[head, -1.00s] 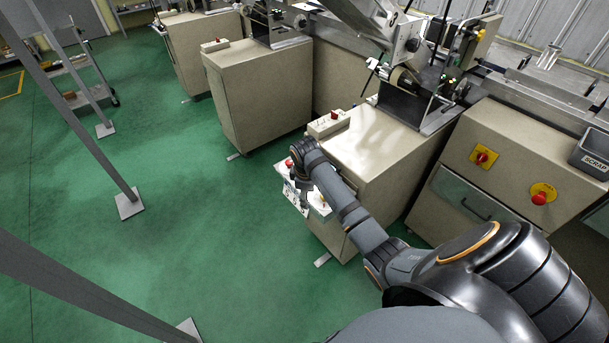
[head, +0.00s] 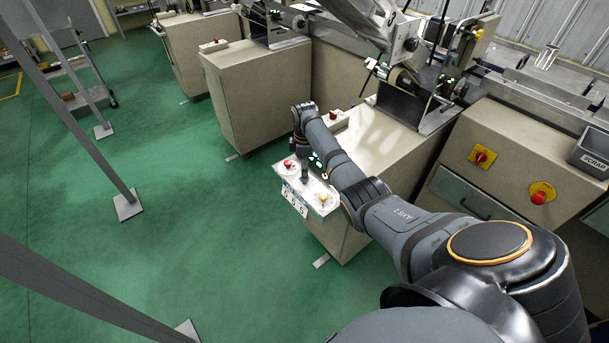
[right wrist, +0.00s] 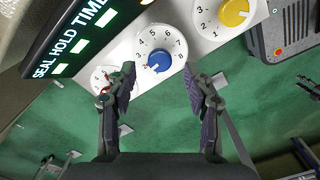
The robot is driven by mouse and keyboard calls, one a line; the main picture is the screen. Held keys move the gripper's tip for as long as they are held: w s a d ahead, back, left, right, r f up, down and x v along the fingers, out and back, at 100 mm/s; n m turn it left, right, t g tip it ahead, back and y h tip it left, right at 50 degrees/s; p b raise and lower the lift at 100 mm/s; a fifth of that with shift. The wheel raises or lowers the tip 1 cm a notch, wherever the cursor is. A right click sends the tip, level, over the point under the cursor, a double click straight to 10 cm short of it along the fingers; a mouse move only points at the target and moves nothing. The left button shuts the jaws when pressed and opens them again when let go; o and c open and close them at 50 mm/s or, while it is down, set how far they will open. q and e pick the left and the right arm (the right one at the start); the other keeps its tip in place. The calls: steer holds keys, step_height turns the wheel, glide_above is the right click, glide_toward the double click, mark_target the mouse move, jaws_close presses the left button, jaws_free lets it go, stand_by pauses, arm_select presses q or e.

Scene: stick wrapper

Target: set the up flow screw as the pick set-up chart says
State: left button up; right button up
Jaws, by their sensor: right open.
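A white control panel (head: 318,203) with round dials sticks out from the front of the nearest beige cabinet. My right gripper (head: 305,179) points down at it. In the right wrist view a blue knob (right wrist: 159,61) sits on a white numbered dial, its pointer toward the lower left. My open right gripper (right wrist: 159,72) has one finger on each side of this knob, with gaps showing. A yellow knob (right wrist: 235,12) is at the top right. A red knob (right wrist: 103,88) is partly hidden by the left finger. No label reading up flow, and no readable chart, shows. My left gripper is out of view.
A dark display (right wrist: 80,40) reading "SEAL HOLD TIME" stands beside the dials. The beige cabinet (head: 372,150) carries machinery above. Grey posts (head: 95,130) stand at left; the green floor between is clear.

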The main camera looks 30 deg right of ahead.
steer(key=shift+f, duration=1.5)
jaws_close()
